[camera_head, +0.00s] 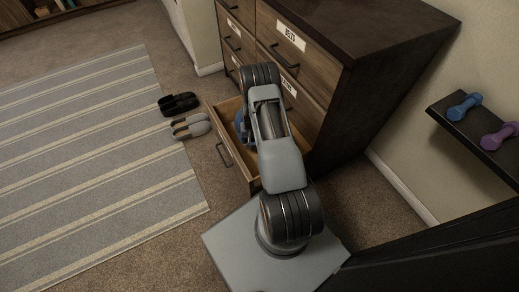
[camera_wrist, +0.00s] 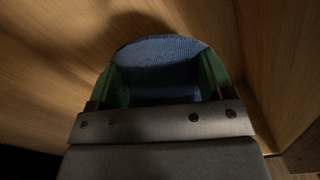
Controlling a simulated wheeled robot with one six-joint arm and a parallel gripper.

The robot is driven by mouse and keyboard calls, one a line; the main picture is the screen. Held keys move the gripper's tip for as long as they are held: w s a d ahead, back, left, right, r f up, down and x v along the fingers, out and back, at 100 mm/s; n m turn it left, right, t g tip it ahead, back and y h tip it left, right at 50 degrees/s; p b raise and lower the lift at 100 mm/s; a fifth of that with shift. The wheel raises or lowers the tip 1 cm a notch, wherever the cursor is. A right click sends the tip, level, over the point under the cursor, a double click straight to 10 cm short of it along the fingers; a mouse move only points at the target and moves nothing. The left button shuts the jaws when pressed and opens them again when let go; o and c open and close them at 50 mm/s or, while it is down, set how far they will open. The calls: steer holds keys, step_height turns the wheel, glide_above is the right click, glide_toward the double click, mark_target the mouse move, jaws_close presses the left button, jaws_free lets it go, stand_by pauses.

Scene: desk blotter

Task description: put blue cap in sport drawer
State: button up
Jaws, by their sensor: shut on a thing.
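The blue cap (camera_wrist: 160,48) is between the green fingers of my gripper (camera_wrist: 160,75), which is shut on it, in the wrist view. Wooden surfaces surround it there. In the head view a bit of the blue cap (camera_head: 240,125) shows inside the open drawer (camera_head: 230,152), at the left of my arm. My arm reaches over this drawer and hides its right part and my fingers. No label shows on the open drawer's front, so I cannot read which drawer it is. I cannot tell whether the cap touches the drawer floor.
The dark dresser (camera_head: 375,70) has shut drawers above, one with a BELTS label (camera_head: 290,36). Black slippers (camera_head: 179,103) and grey slippers (camera_head: 190,127) lie left of the open drawer, near a striped rug (camera_head: 90,150). Dumbbells (camera_head: 464,106) sit on a dark shelf at right.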

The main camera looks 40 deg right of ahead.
mark_target(253, 153)
step_height(253, 153, down, 10)
steer(key=b, duration=0.4)
steer(key=shift+r, duration=0.1)
steer(key=shift+b, duration=0.3)
steer(key=o, duration=1)
steer(key=shift+c, duration=0.2)
